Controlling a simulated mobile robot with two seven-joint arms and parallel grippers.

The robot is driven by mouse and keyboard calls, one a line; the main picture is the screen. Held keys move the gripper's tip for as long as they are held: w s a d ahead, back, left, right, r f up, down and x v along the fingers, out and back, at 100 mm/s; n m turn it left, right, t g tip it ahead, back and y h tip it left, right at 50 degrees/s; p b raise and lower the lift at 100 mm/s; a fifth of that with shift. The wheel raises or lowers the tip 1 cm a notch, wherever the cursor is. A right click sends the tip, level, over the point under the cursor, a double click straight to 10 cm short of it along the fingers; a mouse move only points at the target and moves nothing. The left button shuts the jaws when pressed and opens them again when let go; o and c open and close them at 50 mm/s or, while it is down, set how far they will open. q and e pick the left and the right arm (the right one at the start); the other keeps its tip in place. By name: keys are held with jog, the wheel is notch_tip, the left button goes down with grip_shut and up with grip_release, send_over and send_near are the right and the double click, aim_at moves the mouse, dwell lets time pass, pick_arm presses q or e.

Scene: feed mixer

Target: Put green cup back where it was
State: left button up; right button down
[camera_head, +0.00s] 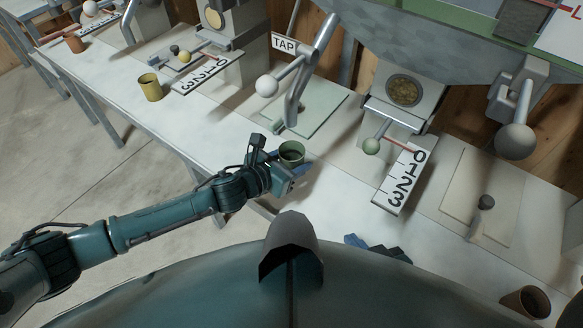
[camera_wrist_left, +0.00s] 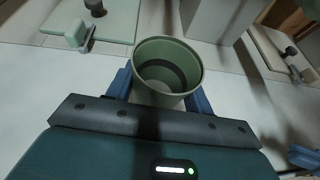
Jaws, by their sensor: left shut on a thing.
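The green cup (camera_head: 292,150) is upright at the front edge of the bench, below the TAP sign. It also shows in the left wrist view (camera_wrist_left: 167,68), with a darker band inside; I cannot tell what it contains. My left gripper (camera_head: 284,168) is shut on the cup, with one blue finger on each side of it. Whether the cup touches the bench or is slightly above it I cannot tell. My right gripper (camera_head: 378,248) shows only partly, low in the head view past my body, and its fingers are not clear.
A yellow cup (camera_head: 151,87) stands further left and a brown cup (camera_head: 526,302) at the lower right. A pale green plate (camera_head: 308,112) lies under the tap lever (camera_head: 297,85). Bench between is clear.

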pick_arm(q)
notch_tip(320, 180, down, 3)
jog(key=shift+s+r+b, duration=0.1)
jog(key=shift+b, duration=0.2)
pick_arm(e)
jog(key=shift+f, duration=0.4)
pick_arm(q)
jog(key=shift+f, duration=0.2)
jog(key=shift+r, duration=0.1)
pick_arm(e)
jog(key=shift+r, duration=0.15)
pick_arm(q)
jog(key=shift+f, duration=0.25)
jog(key=o, duration=1)
jog(key=shift+r, duration=0.1)
